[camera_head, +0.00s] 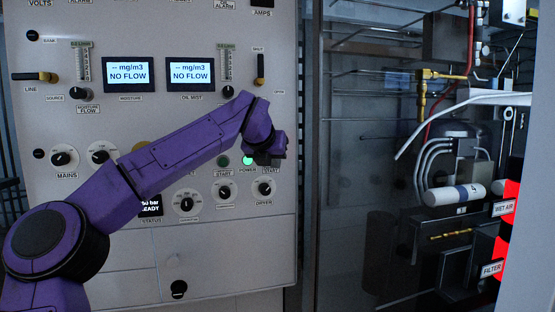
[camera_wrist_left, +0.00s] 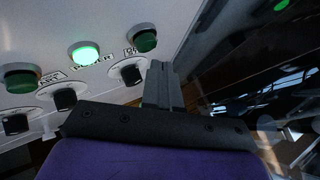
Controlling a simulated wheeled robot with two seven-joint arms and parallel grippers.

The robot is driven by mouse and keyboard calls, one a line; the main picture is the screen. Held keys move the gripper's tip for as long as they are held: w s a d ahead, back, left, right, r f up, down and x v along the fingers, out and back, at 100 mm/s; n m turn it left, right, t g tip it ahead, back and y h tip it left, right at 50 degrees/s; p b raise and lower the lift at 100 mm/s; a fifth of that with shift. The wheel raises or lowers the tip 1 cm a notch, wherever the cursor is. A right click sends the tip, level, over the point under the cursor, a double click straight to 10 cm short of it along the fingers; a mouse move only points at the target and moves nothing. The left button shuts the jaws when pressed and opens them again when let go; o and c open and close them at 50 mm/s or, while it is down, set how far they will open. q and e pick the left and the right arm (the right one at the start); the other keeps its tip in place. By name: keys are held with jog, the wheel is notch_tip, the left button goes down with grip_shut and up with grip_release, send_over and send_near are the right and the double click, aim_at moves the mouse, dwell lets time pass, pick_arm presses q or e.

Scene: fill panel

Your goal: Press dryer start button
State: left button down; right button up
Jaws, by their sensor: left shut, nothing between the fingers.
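My purple left arm crosses the grey control panel, and its dark gripper (camera_head: 270,150) is in front of the panel's right side, by the DRYER knob (camera_head: 264,186). The gripper hides the spot above the right START label. In the left wrist view the fingers (camera_wrist_left: 161,70) are shut and empty. A dark green button (camera_wrist_left: 145,41), likely the dryer start button, is just left of the fingertips; I cannot tell whether they touch. The lit green POWER lamp (camera_wrist_left: 85,53) is left of it; it also shows in the head view (camera_head: 248,160). My right gripper is not in view.
Another green button (camera_wrist_left: 20,75) is farther left. Several black knobs, such as MAINS (camera_head: 64,158), and two NO FLOW displays (camera_head: 128,74) are on the panel. Right of the panel is a dark bay with pipes and a white cylinder (camera_head: 453,193).

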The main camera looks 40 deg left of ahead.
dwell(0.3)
pick_arm(q)
jog(key=shift+w+a, duration=0.3)
jog(key=shift+a, duration=0.15)
jog(key=shift+w+a+p, duration=0.3)
jog(key=shift+a+p, duration=0.05)
jog(key=shift+p, duration=0.3)
dwell(0.4)
jog(key=shift+d, duration=0.1)
jog(key=shift+s+d+b, duration=0.6)
jog(key=shift+b, duration=0.05)
jog(key=shift+f, duration=0.1)
